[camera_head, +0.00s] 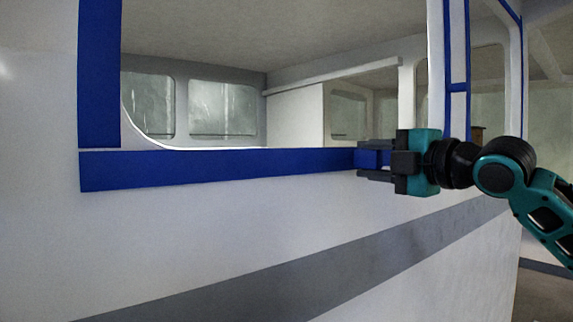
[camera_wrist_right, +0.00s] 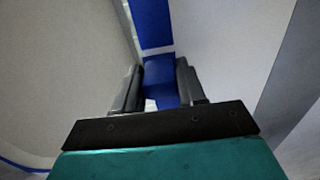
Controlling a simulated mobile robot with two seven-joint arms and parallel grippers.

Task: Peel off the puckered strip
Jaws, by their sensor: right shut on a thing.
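A horizontal blue strip (camera_head: 220,165) runs along the pale wall under the large window opening. My right gripper (camera_head: 372,158) is at its right end, with blue material between its fingers. In the right wrist view the blue strip (camera_wrist_right: 160,80) lies between the two dark fingers of my right gripper (camera_wrist_right: 160,88), which is shut on it. The strip's left part looks flat on the wall. I cannot make out puckers, and the gripper hides part of the right end. My left gripper is not in view.
A vertical blue strip (camera_head: 99,75) stands left of the opening, just above the horizontal one. More blue strips (camera_head: 457,60) frame the window at right. A grey band (camera_head: 300,275) crosses the wall lower down. The wall below the strip is clear.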

